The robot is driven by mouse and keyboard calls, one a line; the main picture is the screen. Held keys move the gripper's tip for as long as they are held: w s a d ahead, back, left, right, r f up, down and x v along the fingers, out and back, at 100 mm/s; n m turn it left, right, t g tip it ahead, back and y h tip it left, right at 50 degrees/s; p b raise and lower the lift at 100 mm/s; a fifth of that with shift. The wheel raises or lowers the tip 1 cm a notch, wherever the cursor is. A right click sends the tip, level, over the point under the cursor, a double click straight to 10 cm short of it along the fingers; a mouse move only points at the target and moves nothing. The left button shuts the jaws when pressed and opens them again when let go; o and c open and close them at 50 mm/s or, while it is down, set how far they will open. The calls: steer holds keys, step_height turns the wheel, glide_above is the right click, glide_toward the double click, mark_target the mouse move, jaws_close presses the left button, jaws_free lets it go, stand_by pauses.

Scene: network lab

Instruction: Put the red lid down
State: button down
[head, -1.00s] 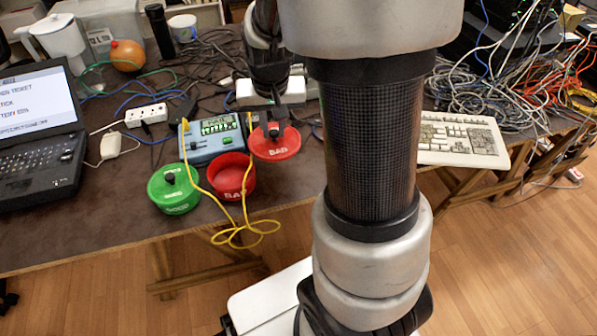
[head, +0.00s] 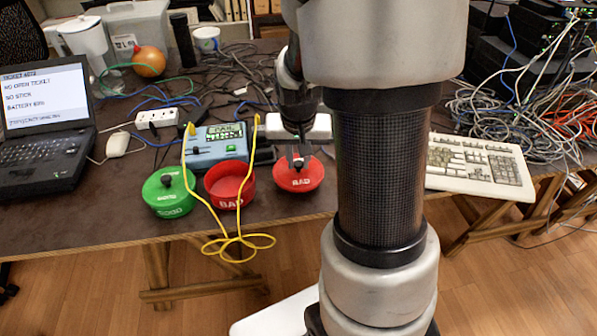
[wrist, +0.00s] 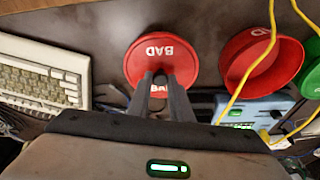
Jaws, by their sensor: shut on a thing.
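The red lid (head: 299,178), marked BAD, is right of the open red bowl (head: 230,190), with a narrow gap of tabletop between them. My gripper (head: 298,158) is shut on the lid from above. In the wrist view the two fingers (wrist: 163,78) close over the lid (wrist: 150,48) near its middle, hiding the part they grip. The lid looks level and at or just above the dark table; I cannot tell whether it touches. The red bowl also shows in the wrist view (wrist: 262,75).
A green lidded bowl (head: 170,195) stands left of the red bowl. Behind are a blue meter (head: 217,148) with looping yellow leads and a white power strip (head: 305,126). A keyboard (head: 475,165) lies at right, a laptop (head: 40,130) at left. The table's front edge is close.

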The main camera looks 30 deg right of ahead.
mark_target(298, 166)
steer(key=shift+f+b, duration=0.45)
steer(key=shift+f, duration=1.15)
steer(key=shift+f, duration=0.25)
steer(key=c, duration=1.6)
jaws_free()
steer(key=shift+r, duration=0.1)
